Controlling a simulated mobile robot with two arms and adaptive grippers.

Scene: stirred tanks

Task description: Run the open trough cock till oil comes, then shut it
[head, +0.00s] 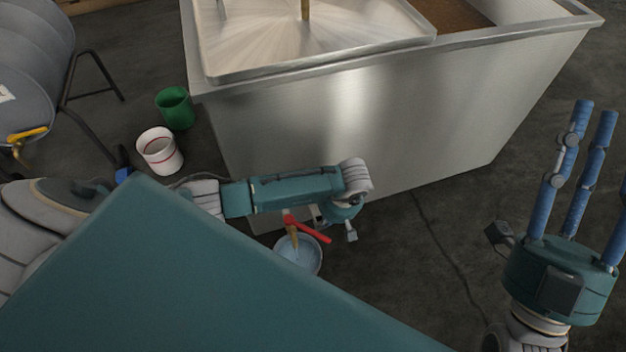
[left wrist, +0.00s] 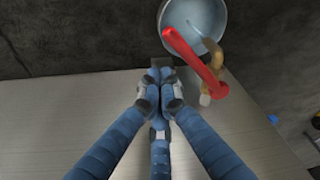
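The trough cock has a red lever (head: 308,230) and a brass spout (head: 293,237), low at the near side of the steel trough (head: 350,105). In the left wrist view the lever (left wrist: 193,58) slants beside the brass body (left wrist: 214,72). A grey-blue bucket (head: 313,262) stands under the spout. A pale grey streak below the spout, in the bucket (left wrist: 178,18), looks like a clear stream; I see no oil colour. My left gripper (left wrist: 160,85) has its blue fingers together, empty, close beside the lever; contact is unclear. My right gripper (head: 590,115) is open and empty, fingers up.
A white bucket with a red band (head: 160,152) and a green bucket (head: 175,108) stand left of the trough. A grey drum (head: 35,70) with a yellow-handled tap (head: 28,134) lies on a stand at far left. The floor right of the cock is clear.

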